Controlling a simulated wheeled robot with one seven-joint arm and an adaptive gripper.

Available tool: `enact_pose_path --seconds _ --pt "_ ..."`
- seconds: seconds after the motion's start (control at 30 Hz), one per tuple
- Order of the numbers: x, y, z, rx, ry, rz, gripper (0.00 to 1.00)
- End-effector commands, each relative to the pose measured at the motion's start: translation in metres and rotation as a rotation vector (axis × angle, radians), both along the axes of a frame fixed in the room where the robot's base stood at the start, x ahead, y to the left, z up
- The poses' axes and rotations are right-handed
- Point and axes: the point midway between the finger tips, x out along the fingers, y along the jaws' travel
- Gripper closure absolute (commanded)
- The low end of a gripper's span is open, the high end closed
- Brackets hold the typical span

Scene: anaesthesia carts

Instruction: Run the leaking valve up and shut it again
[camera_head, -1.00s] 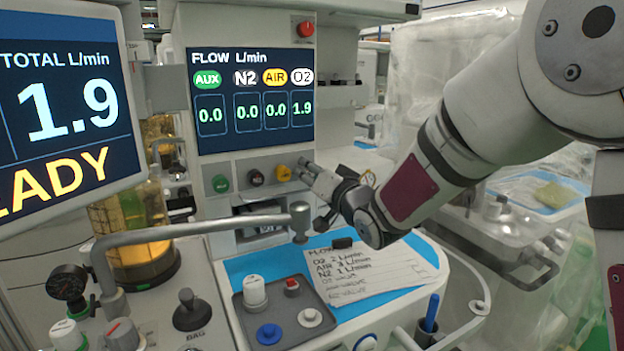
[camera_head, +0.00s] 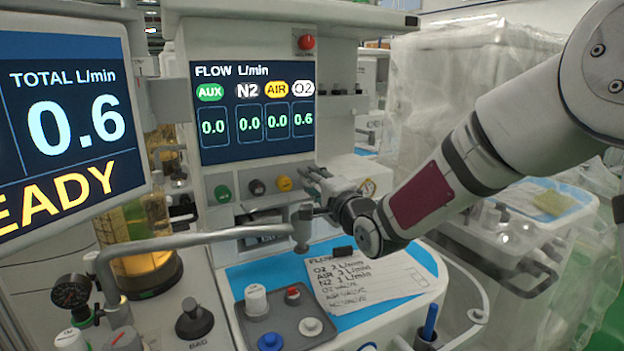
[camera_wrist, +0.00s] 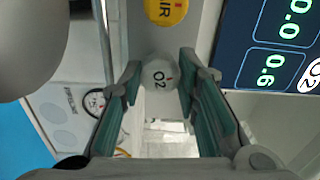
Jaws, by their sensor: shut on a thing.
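The flow screen (camera_head: 251,105) reads 0.6 under O2 and 0.0 under AUX, N2 and AIR. The total screen (camera_head: 70,120) also reads 0.6. Below the flow screen is a row of valve knobs: green (camera_head: 222,193), black (camera_head: 257,187) and yellow (camera_head: 284,184). My gripper (camera_head: 306,173) is at the right end of this row and hides the O2 knob in the head view. In the wrist view, the white O2 knob (camera_wrist: 159,75) sits between the two fingertips, which are closed on its sides. The yellow AIR knob (camera_wrist: 166,10) is just beside it.
A handwritten card (camera_head: 367,279) lies on the blue mat (camera_head: 243,276) below the panel. A grey tray (camera_head: 275,328) with small knobs stands in front. A grey metal pipe with an upright end (camera_head: 301,228) rises close below my gripper.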

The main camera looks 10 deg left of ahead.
Motion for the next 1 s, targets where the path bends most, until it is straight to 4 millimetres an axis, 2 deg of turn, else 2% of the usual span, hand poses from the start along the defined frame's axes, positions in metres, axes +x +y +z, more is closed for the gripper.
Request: enact_pose_path --seconds 0.4,0.97,1.0 --pt "0.0002 -0.0008 -0.0002 0.168 0.116 -0.002 0.98" --pt "0.0002 -0.0005 -0.0007 0.195 0.133 -0.001 0.98" --pt "0.0002 -0.0005 -0.0007 0.195 0.133 -0.001 0.68"
